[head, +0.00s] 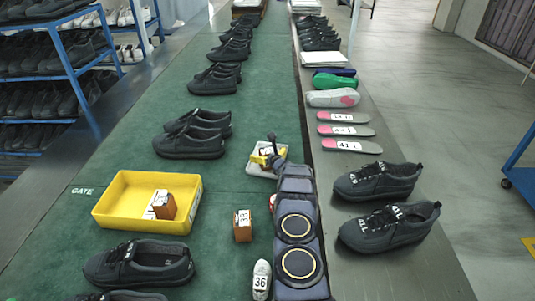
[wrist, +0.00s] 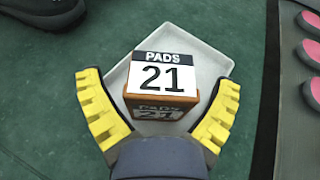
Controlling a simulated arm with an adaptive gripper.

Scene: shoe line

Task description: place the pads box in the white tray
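The pads box (wrist: 162,82), brown with a white label reading PADS 21, sits in the white tray (wrist: 214,60) in the wrist view. It appears to rest on the tray floor, label side up. My gripper (wrist: 160,80) has its two yellow fingers spread wide on either side of the box, with gaps between them and its sides. In the head view, the white tray (head: 259,171) lies on the green surface, mostly covered by my gripper (head: 267,153). The box is hard to make out there.
A yellow tray (head: 112,214) holding a labelled brown box (head: 164,205) stands at left. Another brown box (head: 243,226) and a small white item marked 36 (head: 261,280) lie near my arm. Black shoes (head: 190,142) line the green surface; insoles (head: 345,131) and shoes (head: 388,226) lie at right.

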